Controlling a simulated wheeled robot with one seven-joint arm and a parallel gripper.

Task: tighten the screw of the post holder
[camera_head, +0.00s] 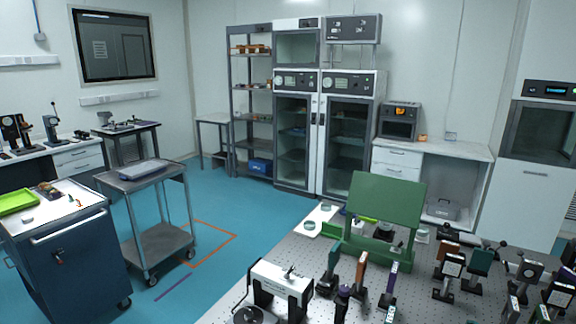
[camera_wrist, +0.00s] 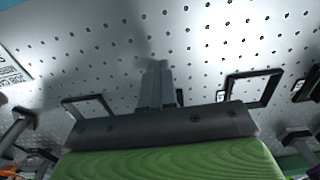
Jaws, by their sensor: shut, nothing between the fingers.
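In the wrist view my gripper (camera_wrist: 157,72) shows as grey fingers pressed together, pointing over the perforated table top (camera_wrist: 205,60), with nothing between them. A soft shadow lies on the table near the fingertips. Several optic mounts on posts stand on the table in the head view, among them one with an orange-brown plate (camera_head: 361,268) and one with a purple edge (camera_head: 392,278). I cannot tell which post holder is the task's one. Its screw is too small to make out. I cannot make out my gripper in the head view.
A black rectangular frame (camera_wrist: 255,88) lies right of my fingers, another (camera_wrist: 90,106) to the left. In the head view a green panel (camera_head: 386,203) stands on the table, and a black-and-white device (camera_head: 280,281) sits at its front left. Mounts crowd the right side.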

